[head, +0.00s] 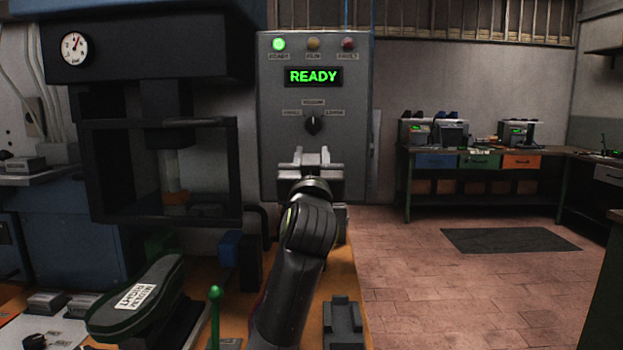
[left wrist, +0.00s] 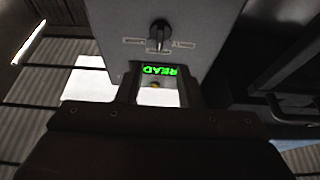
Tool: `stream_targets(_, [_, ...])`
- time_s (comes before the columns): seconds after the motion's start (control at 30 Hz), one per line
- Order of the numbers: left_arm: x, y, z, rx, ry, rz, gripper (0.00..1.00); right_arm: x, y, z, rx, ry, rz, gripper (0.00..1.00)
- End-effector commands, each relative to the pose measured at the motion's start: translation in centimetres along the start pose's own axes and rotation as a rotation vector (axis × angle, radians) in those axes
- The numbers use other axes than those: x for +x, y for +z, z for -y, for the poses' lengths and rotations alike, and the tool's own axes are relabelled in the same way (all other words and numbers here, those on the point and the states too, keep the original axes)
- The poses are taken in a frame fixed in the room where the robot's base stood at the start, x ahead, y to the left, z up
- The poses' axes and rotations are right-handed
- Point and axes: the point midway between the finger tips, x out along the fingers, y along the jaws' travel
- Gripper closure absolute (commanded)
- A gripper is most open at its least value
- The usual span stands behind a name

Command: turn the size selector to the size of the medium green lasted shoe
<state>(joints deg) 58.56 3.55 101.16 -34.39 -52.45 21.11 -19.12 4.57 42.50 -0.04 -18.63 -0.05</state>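The size selector (head: 313,124) is a dark knob on the grey control panel (head: 277,150), with size labels to its left, above and to its right. Its pointer looks roughly upright, toward the top label, but is small. The knob also shows in the left wrist view (left wrist: 160,33), inverted. The dark green lasted shoe (head: 160,280) lies at lower left with a white label that seems to read medium right. My left gripper (head: 312,157) is in front of the panel, just below the knob in the picture, fingers apart and empty. My right gripper is out of view.
The panel display (head: 313,76) reads READY and the green lamp (head: 279,44) is lit. The dark press frame (head: 105,170) stands left of the panel. A green-knobbed lever (head: 215,293) rises beside the shoe. A workbench (head: 480,152) stands far right, with open floor before it.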

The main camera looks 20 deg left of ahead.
Motion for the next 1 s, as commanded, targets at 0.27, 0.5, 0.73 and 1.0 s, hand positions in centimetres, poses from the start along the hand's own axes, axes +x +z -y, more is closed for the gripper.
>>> stream_targets(0.27, [-4.2,0.1,-0.1,-0.003,0.002,0.001,0.66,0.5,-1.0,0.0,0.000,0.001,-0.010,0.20])
stream_targets(0.5, [-5.2,0.0,0.0,0.000,0.000,0.000,0.66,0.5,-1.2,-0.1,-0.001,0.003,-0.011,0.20])
stream_targets(0.73, [-5.2,0.0,0.0,0.000,0.000,0.000,0.66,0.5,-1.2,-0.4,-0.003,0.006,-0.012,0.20])
stream_targets(1.0, [-5.2,0.0,0.0,0.000,0.000,0.000,0.66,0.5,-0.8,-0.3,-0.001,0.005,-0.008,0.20])
